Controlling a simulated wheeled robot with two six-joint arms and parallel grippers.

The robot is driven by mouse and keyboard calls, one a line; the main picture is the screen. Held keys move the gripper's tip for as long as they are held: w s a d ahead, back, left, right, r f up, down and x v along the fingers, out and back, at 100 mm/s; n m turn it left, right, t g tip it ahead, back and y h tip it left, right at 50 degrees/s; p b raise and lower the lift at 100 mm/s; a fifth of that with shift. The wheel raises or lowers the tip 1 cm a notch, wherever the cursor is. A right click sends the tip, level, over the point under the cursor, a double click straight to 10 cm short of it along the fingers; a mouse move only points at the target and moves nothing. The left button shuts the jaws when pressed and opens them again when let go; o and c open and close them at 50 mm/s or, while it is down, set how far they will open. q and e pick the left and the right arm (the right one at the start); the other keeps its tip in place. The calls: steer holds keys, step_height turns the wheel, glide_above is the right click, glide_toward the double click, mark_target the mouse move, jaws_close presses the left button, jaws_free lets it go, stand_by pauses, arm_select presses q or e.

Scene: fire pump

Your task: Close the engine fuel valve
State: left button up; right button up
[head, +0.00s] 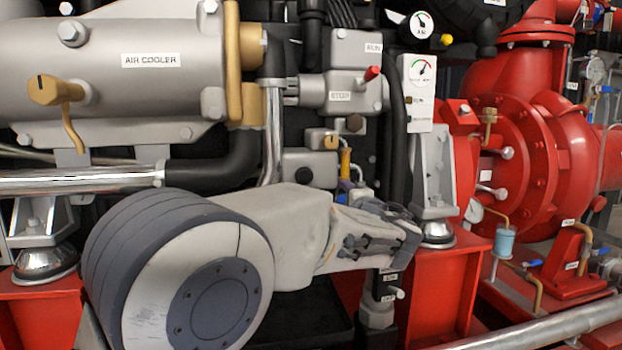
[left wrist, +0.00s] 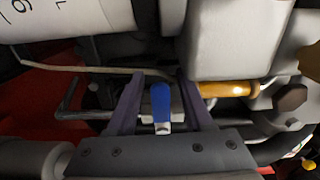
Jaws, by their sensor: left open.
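A small valve with a blue lever handle shows in the left wrist view (left wrist: 160,104). Its handle appears between the two spread fingers of my left gripper (left wrist: 160,98). I cannot tell how deep it lies between them or whether they touch it. In the head view my left gripper (head: 385,235) is at the lower middle, in front of the engine, and its open jaws look empty. A blue part (head: 344,188) and a yellow handle (head: 346,161) show just above it. No label naming the fuel valve is readable. My right gripper is not in view.
The yellow bar (left wrist: 226,90) lies close right of the fingers in the left wrist view. A grey block (left wrist: 230,42) and a pale cylinder (left wrist: 70,18) hang close above. The air cooler (head: 130,75) and red pump (head: 535,140) flank the area in the head view.

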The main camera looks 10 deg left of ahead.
arm_select(q)
steer(key=shift+f+n, duration=0.15)
steer(key=shift+n, duration=0.25)
steer(key=shift+s+d+n, duration=0.15)
steer(key=shift+s+n, duration=0.1)
steer(key=shift+n, duration=0.05)
steer(key=p+v, duration=0.4)
steer(key=v, duration=0.6)
steer(key=s+a+r+n+g+p, duration=0.1)
steer(key=s+a+r+g+p, duration=0.2)
steer(key=s+p, duration=0.3)
steer(key=s+a+r+n+g+h+p, duration=0.1)
steer(key=s+a+r+g+p, duration=0.3)
steer(key=p, duration=1)
steer(key=s+a+r+n+g+p, duration=0.1)
steer(key=s+a+r+g+p, duration=0.3)
steer(key=s+p, duration=0.3)
steer(key=r+g+p, duration=0.1)
steer(key=p, duration=0.2)
steer(key=shift+s+a+r, duration=0.2)
steer(key=shift+s, duration=0.15)
